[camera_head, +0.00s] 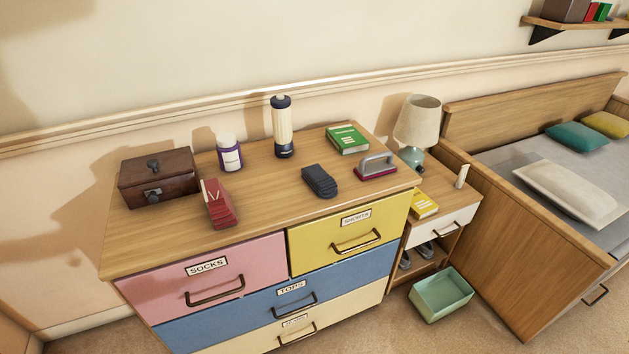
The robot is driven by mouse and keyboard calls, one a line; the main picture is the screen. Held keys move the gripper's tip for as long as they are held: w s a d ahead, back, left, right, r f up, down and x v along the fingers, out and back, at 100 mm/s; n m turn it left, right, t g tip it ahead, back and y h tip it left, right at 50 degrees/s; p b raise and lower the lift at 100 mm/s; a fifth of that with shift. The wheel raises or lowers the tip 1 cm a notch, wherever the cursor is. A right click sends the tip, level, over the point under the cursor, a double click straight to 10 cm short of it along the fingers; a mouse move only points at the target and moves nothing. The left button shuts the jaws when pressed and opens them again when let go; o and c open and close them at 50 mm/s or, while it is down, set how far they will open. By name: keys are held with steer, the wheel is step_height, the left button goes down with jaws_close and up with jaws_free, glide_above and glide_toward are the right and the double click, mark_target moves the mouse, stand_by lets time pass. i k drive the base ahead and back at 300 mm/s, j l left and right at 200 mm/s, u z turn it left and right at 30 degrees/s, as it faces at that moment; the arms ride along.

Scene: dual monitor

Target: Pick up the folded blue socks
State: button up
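The folded blue socks (319,181) are a small dark navy bundle on the wooden top of the dresser (265,195). They lie right of the middle, fairly close to the front edge and above the yellow drawer. Nothing covers them. A red folded bundle (217,204) lies farther left near the front edge. My gripper is not in view.
A purple-and-white bottle (229,153) and brown box (158,177) stand left. The lamp (417,122) is on the nightstand. Dresser top between items is clear.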

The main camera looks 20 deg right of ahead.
mark_target(324, 185)
steer(key=i+l+u, duration=0.15)
steer(key=i+l, duration=0.2)
steer(key=i+l+u, duration=0.15)
steer(key=i+l, duration=0.2)
steer(key=l, duration=0.15)
